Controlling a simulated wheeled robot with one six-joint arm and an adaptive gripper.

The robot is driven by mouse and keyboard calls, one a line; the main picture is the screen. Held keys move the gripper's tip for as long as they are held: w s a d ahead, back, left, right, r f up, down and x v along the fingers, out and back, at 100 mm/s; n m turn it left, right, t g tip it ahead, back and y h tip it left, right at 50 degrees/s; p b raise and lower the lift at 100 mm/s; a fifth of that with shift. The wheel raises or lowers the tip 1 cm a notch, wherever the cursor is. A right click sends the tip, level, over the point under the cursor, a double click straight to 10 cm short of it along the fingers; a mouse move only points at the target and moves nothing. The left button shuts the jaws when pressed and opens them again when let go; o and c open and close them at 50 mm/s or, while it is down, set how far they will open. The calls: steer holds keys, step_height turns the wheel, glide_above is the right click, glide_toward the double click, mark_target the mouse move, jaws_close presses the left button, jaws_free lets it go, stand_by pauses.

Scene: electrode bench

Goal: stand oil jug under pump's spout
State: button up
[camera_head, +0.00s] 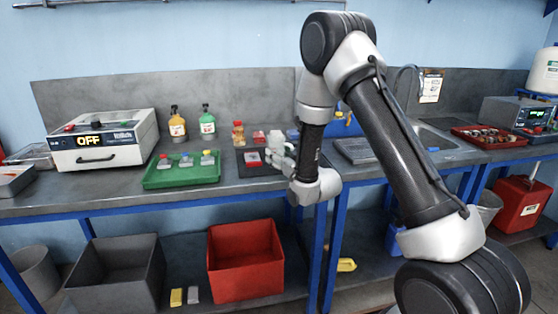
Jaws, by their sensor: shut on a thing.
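My gripper (274,150) is over the dark mat (243,170) at the middle of the bench, just left of my forearm. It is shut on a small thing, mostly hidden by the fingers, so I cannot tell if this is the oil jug. A yellow bottle (177,128) and a green bottle (207,124) with narrow tops stand at the back. A red jerry can (522,203) is on the lower shelf at the right. I cannot pick out the pump or its spout for sure; a blue and yellow thing (345,126) is partly hidden behind my arm.
A green tray (182,182) with several small blocks lies left of the mat. A white device (103,142) reading OFF is farther left. A small amber bottle (238,134) stands behind the mat. A sink (434,138) and a red tray (490,143) are to the right.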

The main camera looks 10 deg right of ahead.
steer(key=shift+f, duration=0.85)
steer(key=shift+f, duration=0.15)
steer(key=o, duration=1)
